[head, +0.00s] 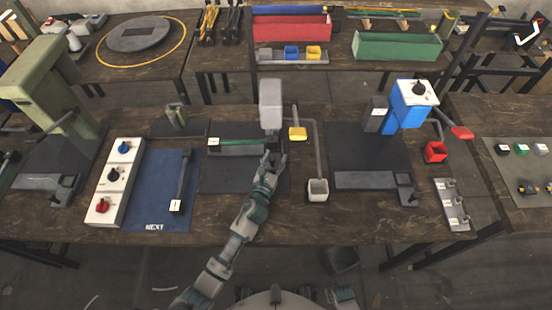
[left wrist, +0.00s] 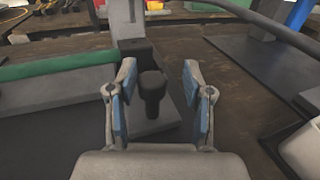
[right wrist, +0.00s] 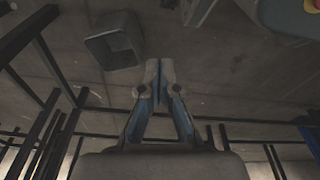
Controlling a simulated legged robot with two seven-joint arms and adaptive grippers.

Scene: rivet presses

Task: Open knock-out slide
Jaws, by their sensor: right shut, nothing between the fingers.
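The middle press has a light grey head (head: 270,103) and a grey slide bar with a green strip (head: 237,142) along its base. The green strip also shows at the left of the left wrist view (left wrist: 60,66). A dark upright knob (left wrist: 152,92) stands on a grey block at the press foot. My left gripper (head: 273,161) is at the right end of the slide. In the left wrist view its fingers (left wrist: 158,85) are open, one on each side of the knob; I cannot tell whether they touch it. My right gripper (right wrist: 160,72) is shut and empty over the floor.
A grey pipe with a small grey cup (head: 318,190) stands right of my left gripper. A yellow bin (head: 298,133) is near the press. A blue press (head: 410,105) stands to the right. A blue mat (head: 155,195) and white switch panel (head: 113,180) lie left.

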